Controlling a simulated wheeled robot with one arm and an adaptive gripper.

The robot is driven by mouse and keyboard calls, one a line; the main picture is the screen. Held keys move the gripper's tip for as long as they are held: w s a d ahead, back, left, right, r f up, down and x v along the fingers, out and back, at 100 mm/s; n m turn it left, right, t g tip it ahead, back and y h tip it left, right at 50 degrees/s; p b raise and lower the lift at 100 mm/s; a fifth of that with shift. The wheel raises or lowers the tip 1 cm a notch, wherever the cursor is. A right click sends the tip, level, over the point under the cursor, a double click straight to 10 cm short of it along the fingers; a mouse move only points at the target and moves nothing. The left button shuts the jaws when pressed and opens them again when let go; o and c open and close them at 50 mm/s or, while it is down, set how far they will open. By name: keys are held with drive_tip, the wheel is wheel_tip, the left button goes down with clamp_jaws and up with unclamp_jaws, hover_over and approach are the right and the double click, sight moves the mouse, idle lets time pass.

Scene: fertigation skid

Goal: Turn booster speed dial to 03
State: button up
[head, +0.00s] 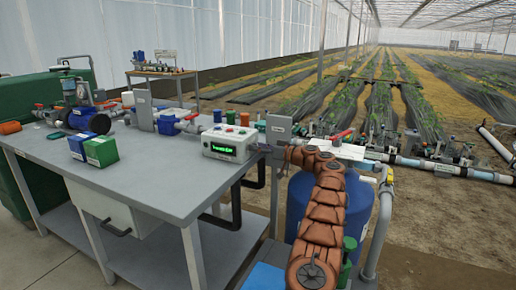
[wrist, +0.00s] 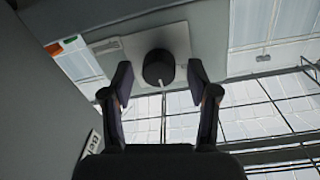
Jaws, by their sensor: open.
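In the wrist view, a round black dial (wrist: 158,68) with a white pointer line sits on a light grey plate. The pointer points towards the bottom of the picture. My gripper (wrist: 159,84) is open, with one dark finger on each side of the dial; a gap shows on both sides, so it appears not to touch it. No dial numbers are readable. In the head view, my arm reaches towards a grey upright box (head: 279,129), and the gripper and dial cannot be made out there. A white control box (head: 230,144) with a green display stands left of it; its text is too small to read.
The grey workbench (head: 150,180) holds green and blue cartons (head: 101,151), a blue pump (head: 90,119) and valves with red handles. A blue barrel (head: 357,205) and grey pipes stand close to my arm. The bench's front middle is clear.

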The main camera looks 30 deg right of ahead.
drive_tip(key=shift+w, duration=0.15)
drive_tip(key=shift+c, duration=0.3)
clamp_jaws()
drive_tip(key=shift+m, duration=0.4)
drive_tip(key=shift+f+m+p, duration=0.1)
drive_tip(key=shift+m+p, duration=4)
drive_tip(key=shift+m, duration=1.3)
